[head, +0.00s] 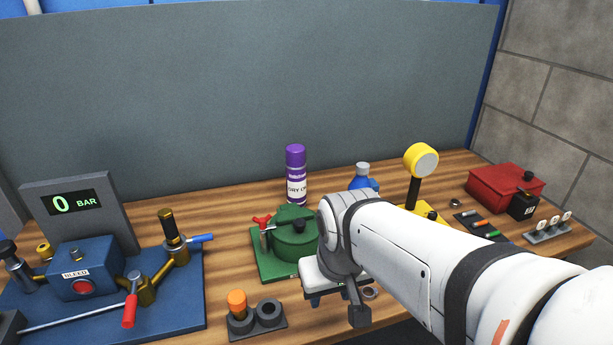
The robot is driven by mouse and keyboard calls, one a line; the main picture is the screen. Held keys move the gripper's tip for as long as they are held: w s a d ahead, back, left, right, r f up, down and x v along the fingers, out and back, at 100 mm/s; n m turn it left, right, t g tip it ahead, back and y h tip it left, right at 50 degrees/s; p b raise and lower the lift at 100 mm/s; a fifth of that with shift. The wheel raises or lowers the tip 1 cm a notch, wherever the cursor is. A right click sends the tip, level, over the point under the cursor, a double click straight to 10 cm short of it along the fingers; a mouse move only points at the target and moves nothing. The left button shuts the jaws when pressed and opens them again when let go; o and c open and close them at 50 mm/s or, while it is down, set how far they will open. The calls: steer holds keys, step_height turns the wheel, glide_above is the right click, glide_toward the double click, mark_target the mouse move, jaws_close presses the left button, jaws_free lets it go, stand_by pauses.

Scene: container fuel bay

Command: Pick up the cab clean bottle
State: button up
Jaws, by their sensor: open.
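A blue bottle (361,179) with a grey cap stands on the wooden bench near the back, behind my arm. Its lower part is hidden and no label can be read, so I cannot confirm that it is the cab clean bottle. A purple spray can (296,178) with a white label reading "DRY L…" stands to its left. My gripper (338,305) is open and points down in front of the bottle, apart from it, right of the green unit. My arm hides part of the jaws and I see nothing between them.
A green unit (262,268) with a red handle stands beside my gripper. A blue bleed rig (180,312) fills the left. A black holder (240,331) with an orange-topped piece is in front. A yellow gauge (421,161) and red box (491,184) stand right.

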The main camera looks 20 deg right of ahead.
steer(key=shift+o, duration=1.2)
steer(key=w+d+r+m+h, duration=0.1)
steer(key=w+d+r, duration=0.2)
steer(key=w, duration=0.3)
steer(key=w+d+r+m+t, duration=0.1)
steer(key=w+d+r+m, duration=0.1)
steer(key=w+d+r, duration=0.2)
steer(key=w, duration=0.3)
steer(key=shift+w+d+r+t+h, duration=0.2)
steer(key=shift+t+h, duration=0.1)
steer(key=shift+h, duration=0.1)
steer(key=m+t+h, duration=0.1)
steer(key=m+h, duration=0.1)
steer(key=m, duration=0.1)
glide_toward(363, 166)
steer(key=x, duration=0.5)
steer(key=shift+w+p, duration=0.2)
steer(key=shift+p, duration=0.15)
steer(key=x, duration=0.7)
steer(key=shift+f+p, duration=0.1)
steer(key=shift+p, duration=0.3)
steer(key=shift+d+f, duration=0.1)
steer(key=shift+f, duration=0.15)
steer(key=shift+c, duration=0.2)
jaws_close()
